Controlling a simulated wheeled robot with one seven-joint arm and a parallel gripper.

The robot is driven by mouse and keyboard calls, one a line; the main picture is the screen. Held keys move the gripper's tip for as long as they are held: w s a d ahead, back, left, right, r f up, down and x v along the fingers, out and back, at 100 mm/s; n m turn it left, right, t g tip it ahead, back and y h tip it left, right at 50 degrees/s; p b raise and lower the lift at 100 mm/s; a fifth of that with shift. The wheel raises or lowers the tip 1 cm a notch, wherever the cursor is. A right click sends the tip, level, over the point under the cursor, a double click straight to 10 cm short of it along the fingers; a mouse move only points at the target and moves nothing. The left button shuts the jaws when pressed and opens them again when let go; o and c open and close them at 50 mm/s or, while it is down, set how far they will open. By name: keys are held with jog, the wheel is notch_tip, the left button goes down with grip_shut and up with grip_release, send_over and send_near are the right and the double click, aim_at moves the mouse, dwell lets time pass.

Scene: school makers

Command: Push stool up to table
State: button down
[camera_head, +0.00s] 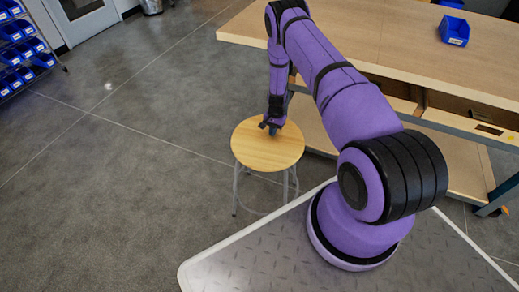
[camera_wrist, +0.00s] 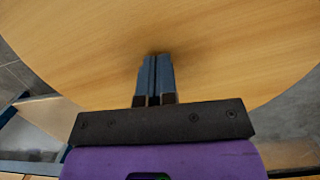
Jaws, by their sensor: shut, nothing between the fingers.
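A stool with a round wooden seat (camera_head: 268,150) and grey metal legs stands on the floor in the head view, just left of the table's lower shelf. The long wooden table (camera_head: 375,45) runs across the upper right, with drawers under its top. My gripper (camera_head: 271,127) points down at the far part of the seat. In the wrist view the seat (camera_wrist: 150,35) fills most of the picture, and the gripper's fingers (camera_wrist: 155,62) are together with nothing between them. Their tips are at or very near the seat surface; I cannot tell if they touch.
A blue bin (camera_head: 454,31) sits on the table top. A rack of blue bins (camera_head: 22,50) stands at the far left. The grey floor (camera_head: 110,150) left of the stool is clear. My arm hides part of the table and its drawers.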

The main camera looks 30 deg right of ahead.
jog(key=w+a+r+n+t, duration=0.1)
jog(key=w+a+r, duration=0.1)
jog(key=r, duration=1.5)
jog(key=w+a+r+n+t, duration=0.1)
jog(key=a+r+n, duration=0.1)
jog(key=r, duration=1.5)
jog(key=s+a+r+n+t, duration=0.1)
jog(key=s+a+r, duration=0.2)
jog(key=r, duration=0.6)
jog(key=s+a+r+n, duration=0.1)
jog(key=s+a+r, duration=0.25)
jog(key=r, duration=0.55)
jog(key=s+a+r+n+t, duration=0.1)
jog(key=s+a+r+n, duration=0.3)
jog(key=s+r, duration=0.95)
jog(key=s+a+r+n+t, duration=0.1)
jog(key=s+a, duration=0.1)
jog(key=s, duration=0.8)
jog(key=s+a+r+n+t+h, duration=0.1)
jog(key=s+a, duration=0.1)
jog(key=s, duration=0.8)
jog(key=shift+a+r+h, duration=0.2)
jog(key=shift+h, duration=0.1)
